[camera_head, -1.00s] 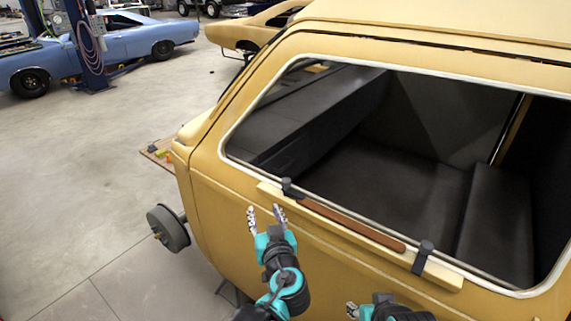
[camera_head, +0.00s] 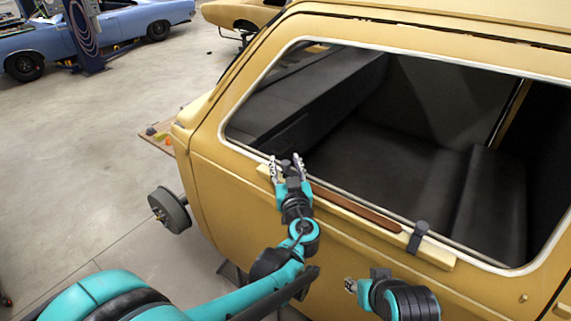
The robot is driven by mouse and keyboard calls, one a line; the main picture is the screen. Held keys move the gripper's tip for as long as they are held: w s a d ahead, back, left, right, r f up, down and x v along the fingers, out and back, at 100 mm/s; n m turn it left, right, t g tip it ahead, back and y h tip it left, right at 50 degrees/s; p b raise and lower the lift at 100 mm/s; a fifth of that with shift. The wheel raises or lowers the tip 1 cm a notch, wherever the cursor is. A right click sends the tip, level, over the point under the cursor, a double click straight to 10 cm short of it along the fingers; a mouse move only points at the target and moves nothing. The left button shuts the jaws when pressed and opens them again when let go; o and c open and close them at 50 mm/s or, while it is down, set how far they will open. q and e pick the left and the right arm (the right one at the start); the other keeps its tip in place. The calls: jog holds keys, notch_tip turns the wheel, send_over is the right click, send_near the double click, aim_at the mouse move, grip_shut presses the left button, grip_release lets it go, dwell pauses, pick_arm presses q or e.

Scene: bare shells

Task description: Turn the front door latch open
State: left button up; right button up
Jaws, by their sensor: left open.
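A yellow car body shell (camera_head: 240,195) stands before me with a pale board (camera_head: 435,252) along its window sill. A brown strip (camera_head: 360,213) lies along the board. A dark latch-like piece (camera_head: 287,164) is at the board's left end, and a similar dark piece (camera_head: 418,236) is near its right end. My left gripper (camera_head: 287,160) is open, with its fingers on either side of the left dark piece, which they partly hide. I cannot tell whether they touch it. My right gripper (camera_head: 350,285) is low, below the board, with only a fingertip showing clearly.
The window opening (camera_head: 400,130) shows a dark bare interior. A grey wheel drum (camera_head: 168,210) sticks out at the shell's left. A blue car (camera_head: 100,35) and a lift post (camera_head: 85,40) stand behind.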

pick_arm(q)
grip_shut()
